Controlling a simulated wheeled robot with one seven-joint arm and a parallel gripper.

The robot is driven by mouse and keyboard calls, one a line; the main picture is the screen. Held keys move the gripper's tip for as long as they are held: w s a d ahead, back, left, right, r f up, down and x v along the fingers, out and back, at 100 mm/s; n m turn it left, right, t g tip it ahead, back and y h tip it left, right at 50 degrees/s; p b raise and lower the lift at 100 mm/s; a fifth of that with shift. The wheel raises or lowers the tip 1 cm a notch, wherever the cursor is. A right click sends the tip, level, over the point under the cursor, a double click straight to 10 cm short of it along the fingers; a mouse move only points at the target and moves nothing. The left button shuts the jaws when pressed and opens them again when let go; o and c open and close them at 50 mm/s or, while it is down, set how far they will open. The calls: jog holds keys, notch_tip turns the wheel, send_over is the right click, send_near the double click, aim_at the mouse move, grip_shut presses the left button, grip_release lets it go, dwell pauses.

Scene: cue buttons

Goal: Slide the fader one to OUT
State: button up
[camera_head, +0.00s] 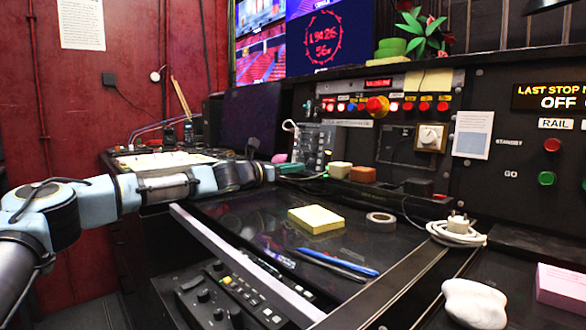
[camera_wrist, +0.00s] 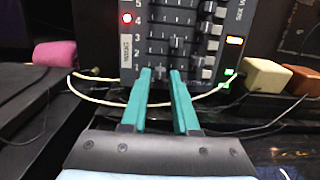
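The dark fader box (camera_head: 316,142) stands against the back of the desk, beyond my gripper. In the wrist view the fader box (camera_wrist: 183,30) fills the top middle, with several slots, dark knobs and the numbers 3, 4 and 5 at its left. A small dark knob shows between the tips; contact cannot be told. In the head view my gripper (camera_head: 290,168) is small and partly hidden.
A pink block (camera_wrist: 54,54) lies left of the box. Cream (camera_wrist: 266,76) and orange (camera_wrist: 305,82) blocks lie right. A pale cable (camera_wrist: 95,98) runs behind the fingers. In the head view, a yellow pad (camera_head: 314,219), tape roll (camera_head: 381,218) and pens (camera_head: 338,262) lie nearer.

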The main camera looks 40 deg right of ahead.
grip_shut()
dwell(1.0)
